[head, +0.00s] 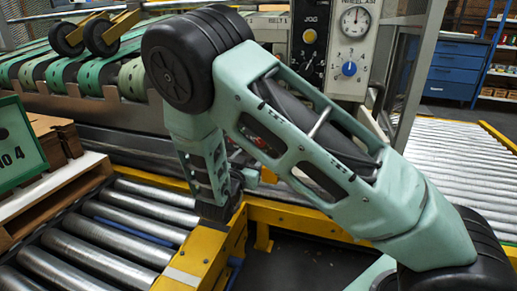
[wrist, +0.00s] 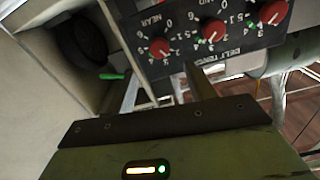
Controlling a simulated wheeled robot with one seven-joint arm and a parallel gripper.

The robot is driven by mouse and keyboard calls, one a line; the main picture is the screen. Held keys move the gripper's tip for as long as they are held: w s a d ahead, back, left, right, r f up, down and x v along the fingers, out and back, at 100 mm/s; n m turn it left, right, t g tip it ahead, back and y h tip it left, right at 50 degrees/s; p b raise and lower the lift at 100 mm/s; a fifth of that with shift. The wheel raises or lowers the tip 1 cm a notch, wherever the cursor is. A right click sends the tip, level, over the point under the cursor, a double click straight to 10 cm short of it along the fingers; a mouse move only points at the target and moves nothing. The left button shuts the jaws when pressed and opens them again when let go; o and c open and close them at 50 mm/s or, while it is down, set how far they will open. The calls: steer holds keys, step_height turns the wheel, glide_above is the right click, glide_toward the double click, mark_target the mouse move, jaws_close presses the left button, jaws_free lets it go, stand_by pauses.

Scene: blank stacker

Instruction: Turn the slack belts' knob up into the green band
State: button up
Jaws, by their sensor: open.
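In the wrist view a dark panel (wrist: 185,55) marked "BELT TENS" appears upside down. It carries three red knobs: one at the left (wrist: 159,47) by the word "NEAR", one in the middle (wrist: 213,28) and one at the right (wrist: 272,12). Small green marks show beside the dials, but the pointer settings are too small to read. My gripper (wrist: 163,75) is open and empty. Its fingers point at the panel, with the left knob seen between and beyond the tips. In the head view the green belts (head: 88,75) lie at upper left; my arm hides the gripper and the tension panel.
A grey control box (head: 322,85) with a JOG button, a blue knob (head: 349,69) and a gauge (head: 355,22) stands behind my arm. Roller conveyors lie at left (head: 110,245) and right (head: 460,165). A yellow frame (head: 205,255) crosses the front.

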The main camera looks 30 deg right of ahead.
steer(key=b+x, duration=0.2)
steer(key=x, duration=0.7)
steer(key=shift+w+d, duration=0.2)
steer(key=shift+d, duration=0.1)
steer(key=c, duration=1)
